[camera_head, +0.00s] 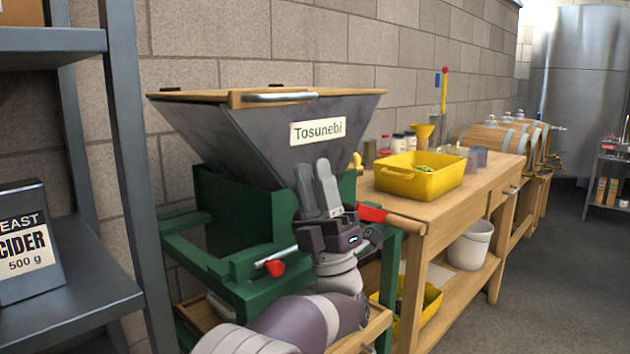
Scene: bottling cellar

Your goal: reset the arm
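My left arm comes in from the bottom. Its gripper (313,172) points up in front of the green-framed mill (235,205) with the grey hopper (250,130) labelled "Tosunebi". The two grey fingers show close side by side from this angle, and I cannot tell how far apart they are. I see nothing held between them. The gripper covers part of the hopper's lower front and the green frame, and I cannot tell whether it touches them. My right gripper is not in view.
A red-knobbed rod (275,267) and a red-and-wood handle (392,217) sit close to my gripper. A wooden bench (470,210) holds a yellow tub (420,182). A metal shelf (75,310) with a cider yeast box (25,240) stands left. Floor (560,270) is clear at right.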

